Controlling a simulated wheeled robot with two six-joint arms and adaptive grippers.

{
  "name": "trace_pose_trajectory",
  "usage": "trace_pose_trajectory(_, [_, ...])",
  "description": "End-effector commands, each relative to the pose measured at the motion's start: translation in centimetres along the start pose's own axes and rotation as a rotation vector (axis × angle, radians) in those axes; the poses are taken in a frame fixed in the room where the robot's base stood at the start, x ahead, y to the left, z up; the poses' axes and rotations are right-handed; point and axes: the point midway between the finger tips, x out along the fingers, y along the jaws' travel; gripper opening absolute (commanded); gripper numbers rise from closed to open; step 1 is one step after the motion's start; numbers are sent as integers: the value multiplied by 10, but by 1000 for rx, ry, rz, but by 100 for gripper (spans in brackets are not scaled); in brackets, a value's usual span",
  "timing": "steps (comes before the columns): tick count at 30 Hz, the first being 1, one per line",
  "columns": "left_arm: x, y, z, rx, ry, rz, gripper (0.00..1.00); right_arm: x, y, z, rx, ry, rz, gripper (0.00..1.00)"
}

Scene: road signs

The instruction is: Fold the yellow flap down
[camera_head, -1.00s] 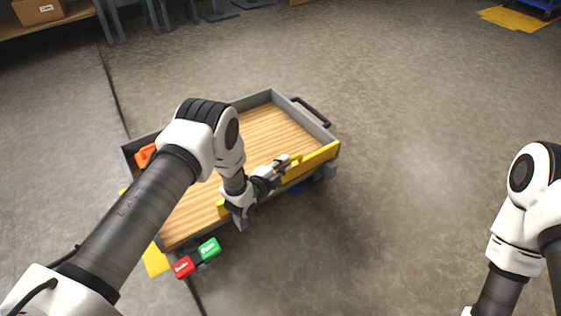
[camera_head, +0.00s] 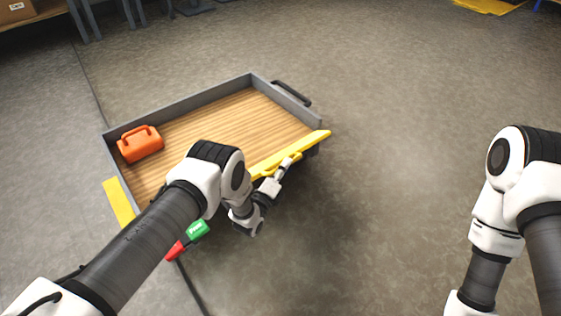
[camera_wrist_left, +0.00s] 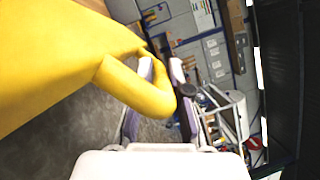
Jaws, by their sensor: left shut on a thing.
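The yellow flap (camera_head: 309,143) runs along the near right side of the wood-floored cart (camera_head: 235,115). It leans outward from the cart's edge. Its left part is hidden behind my left arm. My left gripper (camera_head: 290,163) is at the flap's outer side, shut on the flap's yellow handle. In the left wrist view the flap (camera_wrist_left: 50,60) fills the upper left, and its bent handle (camera_wrist_left: 140,88) runs between the fingers of the left gripper (camera_wrist_left: 160,85). My right arm shows at the right, but its gripper is outside the picture.
An orange can (camera_head: 140,145) stands in the cart's far left corner. Green (camera_head: 197,230) and red (camera_head: 175,250) blocks are at the cart's near end, partly behind my left arm. A black handle (camera_head: 291,93) sticks out at the far right. The floor right of the cart is clear.

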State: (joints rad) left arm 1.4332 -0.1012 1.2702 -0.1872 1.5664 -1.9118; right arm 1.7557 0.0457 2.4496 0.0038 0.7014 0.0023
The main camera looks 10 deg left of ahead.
Motion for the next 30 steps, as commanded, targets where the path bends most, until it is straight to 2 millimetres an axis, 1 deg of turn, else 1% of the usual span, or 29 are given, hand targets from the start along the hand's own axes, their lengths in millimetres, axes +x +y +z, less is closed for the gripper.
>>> trace_pose_trajectory(1, [-2, 3, -3, -2, 0, 4, 0, 2, 0, 0, 0, 0, 0, 0])
trace_pose_trajectory(7, [-4, 7, -8, -4, 0, 5, 0, 4, 0, 0, 1, 1, 0, 0])
trace_pose_trajectory(22, [-5, 9, -10, -6, -1, 7, 0, 4, 0, 0, 1, 0, 0, 0])
trace_pose_trajectory(23, [-5, 9, -10, -6, -1, 7, 20, 4, 0, 0, 1, 0, 0, 0])
trace_pose_trajectory(24, [-5, 9, -10, -6, -1, 7, 27, 4, 0, 0, 1, 0, 0, 0])
trace_pose_trajectory(30, [-5, 8, -10, -6, 0, 5, 27, 4, 0, 0, 1, 0, 0, 0])
